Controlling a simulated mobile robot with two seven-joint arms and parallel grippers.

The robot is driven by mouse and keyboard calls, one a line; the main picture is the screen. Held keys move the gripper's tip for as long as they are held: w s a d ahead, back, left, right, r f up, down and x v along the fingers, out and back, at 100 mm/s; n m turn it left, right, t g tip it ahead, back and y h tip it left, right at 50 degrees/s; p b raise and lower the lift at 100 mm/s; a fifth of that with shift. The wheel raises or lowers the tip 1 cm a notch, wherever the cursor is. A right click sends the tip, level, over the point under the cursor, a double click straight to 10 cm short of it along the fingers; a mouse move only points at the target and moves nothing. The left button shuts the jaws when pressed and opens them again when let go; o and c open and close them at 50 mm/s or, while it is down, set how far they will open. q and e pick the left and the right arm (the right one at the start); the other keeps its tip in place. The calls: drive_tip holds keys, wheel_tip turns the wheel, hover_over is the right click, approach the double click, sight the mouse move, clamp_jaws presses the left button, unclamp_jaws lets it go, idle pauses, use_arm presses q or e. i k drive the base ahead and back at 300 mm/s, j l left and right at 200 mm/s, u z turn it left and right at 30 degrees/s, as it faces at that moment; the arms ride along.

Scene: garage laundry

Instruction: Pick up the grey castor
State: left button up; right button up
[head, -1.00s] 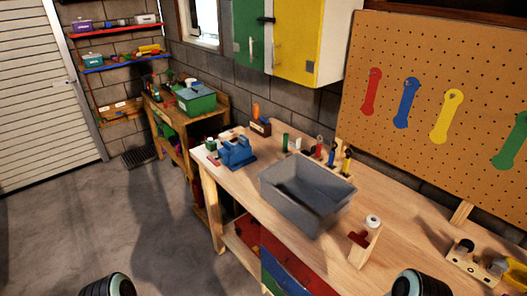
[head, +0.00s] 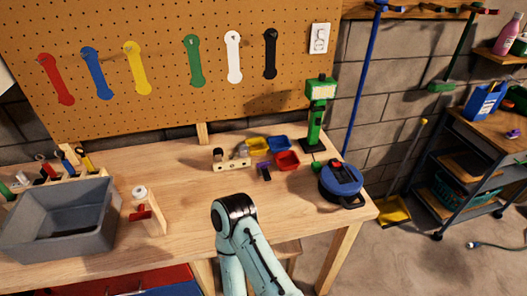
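I cannot pick out a grey castor for certain. A wooden block with holes (head: 231,160) on the workbench (head: 185,165) carries small dark and pale round parts, too small to identify. A wooden stand (head: 152,213) nearer the left holds a white-and-grey round piece (head: 138,192) on top and a red part on its side. One of my arms rises from the bottom middle over the bench's front edge and shows only links and a dark joint. Neither gripper is visible.
A grey bin (head: 62,222) stands at the bench's left. Small yellow, blue and red trays (head: 287,161) lie at mid-right, beside a green upright tool (head: 316,115) and a blue round device (head: 341,182). A dark cart (head: 475,165) stands at right. Bare wood lies around the stand.

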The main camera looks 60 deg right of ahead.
sight(243, 149)
drive_tip(key=z, duration=1.7)
